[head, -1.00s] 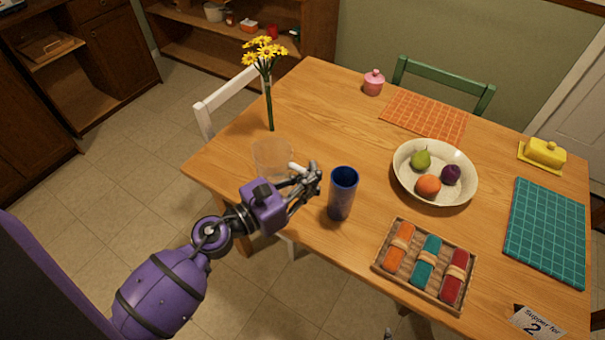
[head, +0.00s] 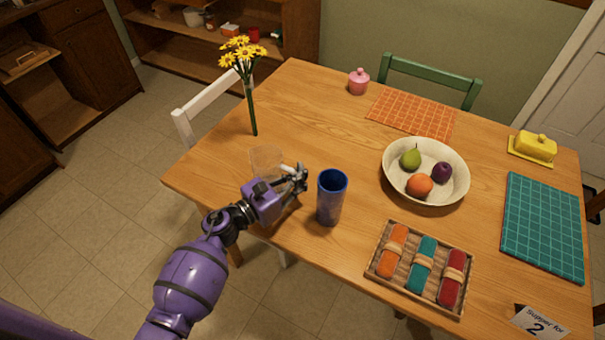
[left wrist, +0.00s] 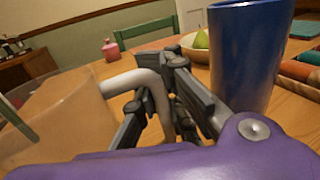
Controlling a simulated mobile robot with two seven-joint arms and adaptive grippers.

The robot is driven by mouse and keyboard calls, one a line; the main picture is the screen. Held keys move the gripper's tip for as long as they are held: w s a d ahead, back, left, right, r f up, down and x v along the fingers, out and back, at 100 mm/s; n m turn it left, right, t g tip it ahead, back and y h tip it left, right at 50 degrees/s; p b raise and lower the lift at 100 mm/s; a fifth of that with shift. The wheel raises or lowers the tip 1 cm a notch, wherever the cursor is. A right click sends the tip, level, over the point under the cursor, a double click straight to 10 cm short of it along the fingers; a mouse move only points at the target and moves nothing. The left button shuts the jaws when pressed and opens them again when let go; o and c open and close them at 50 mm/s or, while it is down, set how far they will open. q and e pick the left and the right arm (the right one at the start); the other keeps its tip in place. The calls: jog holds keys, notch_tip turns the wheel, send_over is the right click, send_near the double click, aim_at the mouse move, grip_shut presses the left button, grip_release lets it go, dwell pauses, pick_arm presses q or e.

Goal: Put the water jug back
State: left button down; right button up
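The water jug (head: 266,158) is clear, with a pale handle, and stands out faintly near the table's left front edge. Its lower part is hidden behind my left gripper (head: 298,180). In the left wrist view the jug (left wrist: 55,120) fills the left side, and its white handle (left wrist: 130,82) runs in between the fingers of my left gripper (left wrist: 172,100), which look closed around it. I cannot tell whether the jug's base touches the table. A tall blue cup (head: 331,198) stands just right of the gripper, close to the fingers. My right gripper is not in view.
Yellow flowers (head: 243,60) stand behind the jug. A fruit bowl (head: 385,180), a tray of rolled napkins (head: 375,272), an orange mat (head: 412,111), a teal mat (head: 545,225), a butter dish (head: 535,147) and a pink pot (head: 358,82) lie farther right.

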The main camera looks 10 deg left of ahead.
pick_arm(q)
jog(key=shift+r, duration=0.1)
jog(key=shift+f, duration=0.35)
jog(key=c, duration=1.8)
grip_release()
jog(key=shift+r, duration=0.1)
jog(key=shift+c, duration=0.2)
